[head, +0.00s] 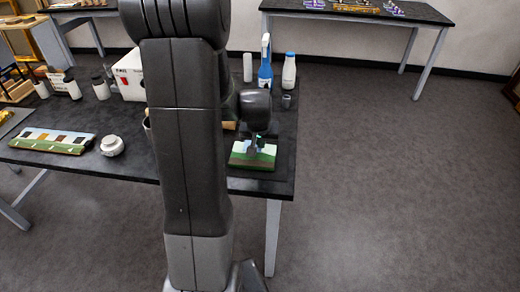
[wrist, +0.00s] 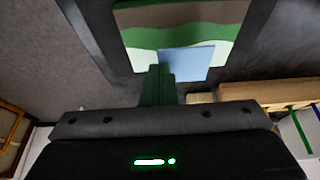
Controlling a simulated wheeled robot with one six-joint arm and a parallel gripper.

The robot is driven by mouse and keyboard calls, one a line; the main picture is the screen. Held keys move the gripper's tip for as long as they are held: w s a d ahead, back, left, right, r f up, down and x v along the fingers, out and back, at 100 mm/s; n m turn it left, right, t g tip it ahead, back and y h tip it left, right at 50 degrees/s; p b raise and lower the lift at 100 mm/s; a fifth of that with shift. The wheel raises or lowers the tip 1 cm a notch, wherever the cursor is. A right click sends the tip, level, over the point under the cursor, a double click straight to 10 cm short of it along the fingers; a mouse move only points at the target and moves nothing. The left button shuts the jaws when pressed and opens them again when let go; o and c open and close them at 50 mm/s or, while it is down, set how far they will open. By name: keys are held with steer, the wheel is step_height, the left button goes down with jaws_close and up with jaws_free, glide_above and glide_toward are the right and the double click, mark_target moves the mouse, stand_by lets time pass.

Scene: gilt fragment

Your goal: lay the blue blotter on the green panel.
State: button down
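The green panel (head: 250,163) lies flat near the right front corner of the dark table. It has painted wavy bands of green, brown and pale mint, and it also shows in the wrist view (wrist: 190,14). The blue blotter (wrist: 190,63) is a thin pale blue square over the panel's pale band. My gripper (wrist: 160,70) has its green fingers close together at one edge of the blotter and looks shut on it. The fingers cover a corner of the blotter. I cannot tell whether the blotter touches the panel. My arm hides part of the table in the head view.
The floor at right is clear.

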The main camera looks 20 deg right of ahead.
steer(key=shift+f, duration=1.8)
steer(key=shift+f, duration=0.15)
steer(key=c, duration=1.7)
jaws_free()
steer(key=shift+c, duration=0.2)
steer(key=shift+r, duration=0.35)
steer(key=v, duration=1.1)
steer(key=shift+r, duration=0.35)
steer(key=shift+s+a, duration=0.1)
